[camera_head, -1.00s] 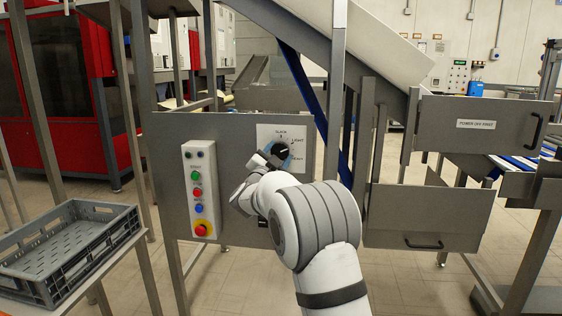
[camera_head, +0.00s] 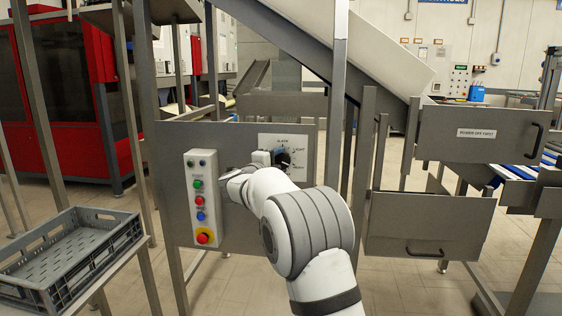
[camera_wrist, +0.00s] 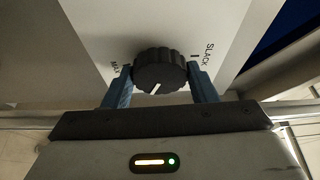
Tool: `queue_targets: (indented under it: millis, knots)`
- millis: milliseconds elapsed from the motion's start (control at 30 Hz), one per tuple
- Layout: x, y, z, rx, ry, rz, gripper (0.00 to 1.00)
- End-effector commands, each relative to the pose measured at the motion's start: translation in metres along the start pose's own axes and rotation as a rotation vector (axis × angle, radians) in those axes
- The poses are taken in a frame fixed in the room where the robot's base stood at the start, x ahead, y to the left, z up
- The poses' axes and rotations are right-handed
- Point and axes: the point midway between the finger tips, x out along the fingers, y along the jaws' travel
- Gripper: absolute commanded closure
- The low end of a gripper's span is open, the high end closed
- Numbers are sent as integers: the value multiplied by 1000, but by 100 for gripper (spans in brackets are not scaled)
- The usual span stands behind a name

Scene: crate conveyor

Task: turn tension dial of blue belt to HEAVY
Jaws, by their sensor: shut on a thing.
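The dark ribbed tension dial (camera_head: 285,159) sits on a pale label plate (camera_head: 303,142) with SLACK at the top, LIGHT at right and a partly hidden word below. My gripper (camera_head: 276,158) reaches it from the left. In the wrist view, the dial (camera_wrist: 160,71) is between the two blue fingers of my gripper (camera_wrist: 160,82), which are shut on it from both sides. The dial's white pointer mark points down and slightly left there. HEAVY is not legible in the wrist view.
A control box (camera_head: 202,200) with several coloured buttons and a red emergency stop stands left of the dial, close to my wrist. A steel post (camera_head: 338,90) and a sloping chute rise to the right. A grey crate (camera_head: 70,255) stands at the lower left.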

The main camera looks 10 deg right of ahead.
Motion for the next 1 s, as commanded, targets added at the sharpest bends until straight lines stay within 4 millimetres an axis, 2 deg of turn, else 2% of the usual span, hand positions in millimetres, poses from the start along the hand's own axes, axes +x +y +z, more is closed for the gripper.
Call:
queue_targets:
  millis: [300,767,800,1000]
  knots:
    - [2,0,-2,89,6,38,71]
    - [2,1,-3,101,7,44,71]
    - [2,1,-3,101,7,44,47]
    - [1,1,-2,101,4,43,31]
